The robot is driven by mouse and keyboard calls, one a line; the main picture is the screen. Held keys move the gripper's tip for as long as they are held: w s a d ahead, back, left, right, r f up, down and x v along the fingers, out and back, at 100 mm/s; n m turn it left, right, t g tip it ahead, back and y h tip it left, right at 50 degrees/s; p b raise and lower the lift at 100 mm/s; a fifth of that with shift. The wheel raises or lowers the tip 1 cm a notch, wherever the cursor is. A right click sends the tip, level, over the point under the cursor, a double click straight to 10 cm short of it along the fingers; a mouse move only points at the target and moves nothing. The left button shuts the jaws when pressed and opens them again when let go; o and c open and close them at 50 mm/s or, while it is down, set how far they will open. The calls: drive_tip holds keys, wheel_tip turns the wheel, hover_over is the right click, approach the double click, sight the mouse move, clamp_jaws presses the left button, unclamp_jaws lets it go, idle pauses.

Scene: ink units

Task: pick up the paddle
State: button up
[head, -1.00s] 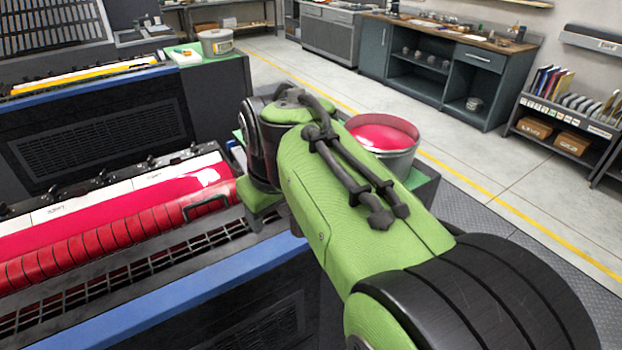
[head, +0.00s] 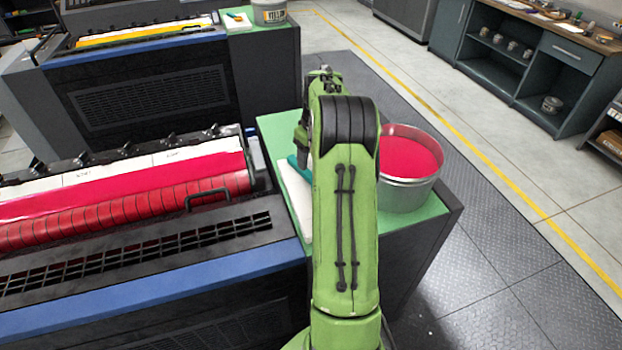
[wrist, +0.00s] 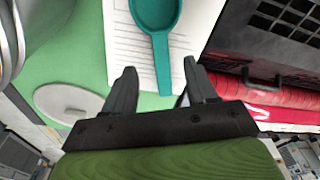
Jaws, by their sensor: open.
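The paddle (wrist: 160,45) is teal, with a broad dished head at the top edge of the wrist view and a narrow handle pointing toward my gripper. It lies on a white lined sheet (wrist: 125,40). My gripper (wrist: 159,66) is open and empty, and the handle's end shows between its two fingers in the picture. I cannot tell how far above the handle the fingers are. In the head view only a teal bit of the paddle (head: 297,165) shows beside my green arm, which hides most of it.
A metal bucket of red ink (head: 410,160) stands on the green top (head: 275,128), right of my arm. A round grey-white disc (wrist: 75,103) shows in the wrist view. The press with a red ink roller (head: 130,205) and handle is at left. The floor at right is clear.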

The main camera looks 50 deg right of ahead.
sight(309, 173)
drive_tip(key=f, duration=0.4)
drive_tip(key=w+f, duration=0.1)
drive_tip(key=f, duration=0.1)
drive_tip(key=shift+f, duration=0.15)
drive_tip(key=shift+s, duration=0.1)
drive_tip(key=c, duration=0.3)
clamp_jaws()
